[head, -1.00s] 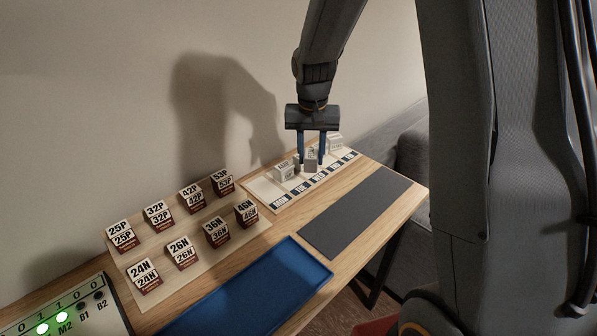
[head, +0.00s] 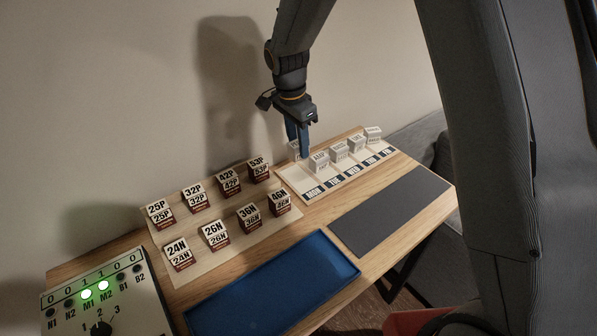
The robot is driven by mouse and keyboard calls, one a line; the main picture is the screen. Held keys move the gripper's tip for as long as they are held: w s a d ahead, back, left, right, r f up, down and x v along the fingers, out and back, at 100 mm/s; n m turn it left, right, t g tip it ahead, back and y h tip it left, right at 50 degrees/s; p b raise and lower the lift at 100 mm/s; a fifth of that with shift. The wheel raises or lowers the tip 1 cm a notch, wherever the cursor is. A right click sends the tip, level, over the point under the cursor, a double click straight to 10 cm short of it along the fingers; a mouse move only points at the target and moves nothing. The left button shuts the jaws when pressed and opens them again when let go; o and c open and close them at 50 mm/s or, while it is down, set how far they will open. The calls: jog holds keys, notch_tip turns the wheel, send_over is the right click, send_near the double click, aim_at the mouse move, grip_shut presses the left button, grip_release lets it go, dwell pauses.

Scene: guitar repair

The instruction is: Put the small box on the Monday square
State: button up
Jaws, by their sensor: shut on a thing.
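The day board (head: 298,180) is a pale strip with dark labels from MON to FRI. The Monday square, at its left end, shows bare in front. My gripper (head: 302,148) points down over the back of the board's left end. It is shut on a small white box (head: 292,150), partly hidden by the blue fingers. The box seems to be above or just behind the Monday square; I cannot tell whether it touches anything. Another small white box (head: 319,162) stands at the Tuesday square, close to the right of my fingers.
More white boxes (head: 339,151) stand toward Friday. Numbered cards stand on a pale sheet (head: 205,258) to the left. In front are a blue tray (head: 270,290) and a bare dark mat (head: 390,212). A lit control box (head: 110,310) is at the lower left. The wall is close behind.

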notch_tip(320, 180, down, 8)
jog(key=shift+f+p, duration=0.2)
jog(key=shift+p, duration=0.9)
jog(key=shift+f, duration=0.15)
jog(key=o, duration=1.1)
